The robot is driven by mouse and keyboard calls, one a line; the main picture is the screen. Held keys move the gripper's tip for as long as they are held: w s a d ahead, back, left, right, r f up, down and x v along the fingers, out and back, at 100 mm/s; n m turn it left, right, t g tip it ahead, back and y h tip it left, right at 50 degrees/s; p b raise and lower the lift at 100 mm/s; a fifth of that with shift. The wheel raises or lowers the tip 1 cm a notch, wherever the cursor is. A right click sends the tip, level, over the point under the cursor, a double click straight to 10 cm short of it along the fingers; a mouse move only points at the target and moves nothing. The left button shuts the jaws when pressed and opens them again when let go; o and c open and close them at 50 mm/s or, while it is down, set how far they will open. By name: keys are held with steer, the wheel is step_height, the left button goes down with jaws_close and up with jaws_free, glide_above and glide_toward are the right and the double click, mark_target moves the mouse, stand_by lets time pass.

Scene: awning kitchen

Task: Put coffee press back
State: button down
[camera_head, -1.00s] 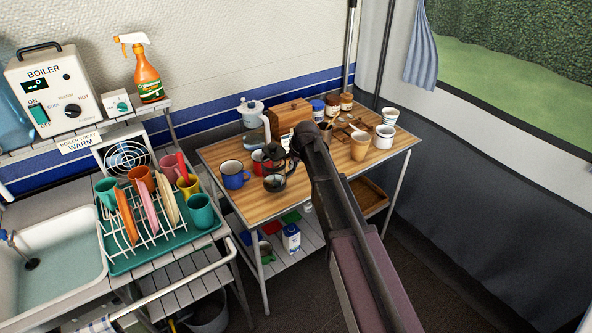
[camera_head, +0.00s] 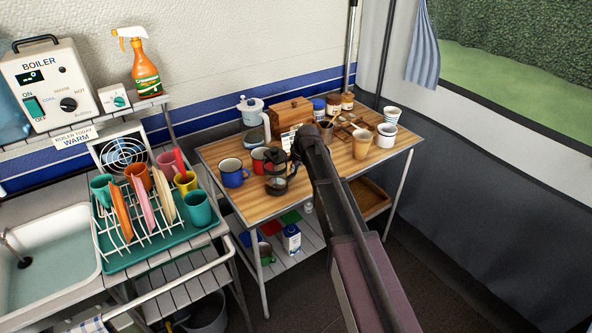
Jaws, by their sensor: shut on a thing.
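The coffee press (camera_head: 276,185), a small glass jug with a black frame, is at the front middle of the wooden table (camera_head: 255,208). It looks upright. My gripper (camera_head: 295,158) is at the upper right of the press, shut on it, at its dark handle side. My arm comes in from the lower right and hides most of the fingers. I cannot tell whether the base of the press touches the tabletop or is slightly above it.
A blue mug (camera_head: 233,173) and a red mug (camera_head: 259,159) stand left of the press. Behind are a white-lidded jug (camera_head: 253,118), a wooden box (camera_head: 291,113) and jars. Cups (camera_head: 386,134) fill the right. A dish rack (camera_head: 150,235) stands left.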

steer(key=shift+f, duration=0.15)
steer(key=c, duration=0.7)
jaws_free()
steer(key=p+v, duration=1.1)
steer(key=v, duration=0.1)
steer(key=shift+w, duration=0.1)
steer(key=shift+r, duration=0.25)
stand_by(0.5)
steer(key=s+d+m+g, duration=0.1)
steer(key=s+d+m, duration=0.1)
steer(key=s+d, duration=0.3)
steer(key=s+d+f+m+g+h, duration=0.1)
steer(key=s+d, duration=0.4)
steer(key=s, duration=0.8)
steer(key=s+d+m+g+h, duration=0.1)
steer(key=s+d+m+g, duration=0.1)
steer(key=s+d, duration=0.3)
steer(key=shift+s+f+m, duration=0.15)
steer(key=shift+s+m, duration=0.2)
steer(key=shift+s, duration=0.8)
steer(key=shift+s+f+m, duration=0.1)
steer(key=shift+s+m, duration=0.25)
steer(key=shift+s, duration=0.75)
steer(key=shift+a, duration=0.1)
